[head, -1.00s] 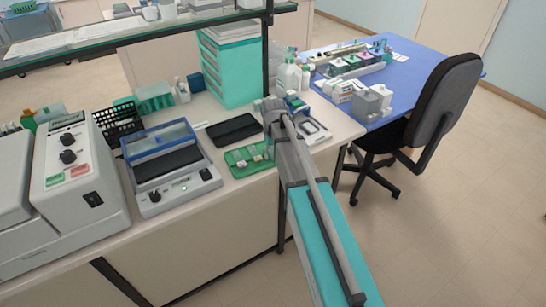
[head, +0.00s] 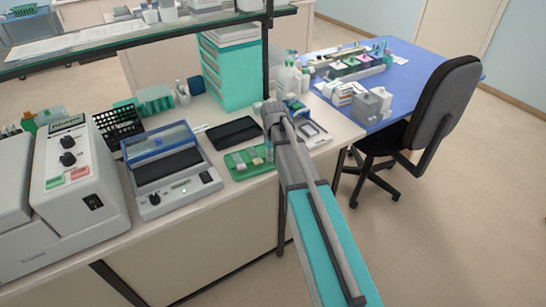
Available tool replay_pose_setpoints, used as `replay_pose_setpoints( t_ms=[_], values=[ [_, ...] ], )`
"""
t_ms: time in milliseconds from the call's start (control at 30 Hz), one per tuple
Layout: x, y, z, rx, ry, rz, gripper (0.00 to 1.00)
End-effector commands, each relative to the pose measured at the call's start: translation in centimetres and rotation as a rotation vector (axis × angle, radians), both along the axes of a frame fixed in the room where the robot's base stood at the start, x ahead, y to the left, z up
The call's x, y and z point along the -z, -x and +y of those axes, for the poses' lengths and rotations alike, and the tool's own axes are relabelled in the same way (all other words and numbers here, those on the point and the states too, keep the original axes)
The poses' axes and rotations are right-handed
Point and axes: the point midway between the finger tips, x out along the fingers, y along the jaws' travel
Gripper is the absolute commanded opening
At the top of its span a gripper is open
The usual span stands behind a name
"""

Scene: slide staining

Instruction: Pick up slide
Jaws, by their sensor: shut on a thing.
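The green tray (head: 236,174) lies near the front edge of the bench, with several small pale items on it. My gripper (head: 269,150) points down at the tray's right side, just below my wrist. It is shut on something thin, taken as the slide. The slide itself is too small and hidden by my wrist and arm to make out. Whether it touches the tray cannot be told.
Left of the tray stands a grey device with a blue-framed lid (head: 160,142). A dark flat pad (head: 234,131) lies behind the tray. A teal drawer unit (head: 232,75) and a shelf post stand behind. A blue table (head: 415,70) and chair (head: 440,100) are at right.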

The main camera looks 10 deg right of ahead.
Motion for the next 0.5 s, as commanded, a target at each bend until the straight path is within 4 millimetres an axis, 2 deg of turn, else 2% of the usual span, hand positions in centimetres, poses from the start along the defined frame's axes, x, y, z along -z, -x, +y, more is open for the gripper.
replay_pose_setpoints(
  t_ms=[267, 500],
  values=[
    [-0.1, 0.0, 0.0, 0.000, 0.000, 0.000, 0.00],
    [-1.1, 0.0, 0.0, 0.000, 0.000, 0.000, 0.00]
  ],
)
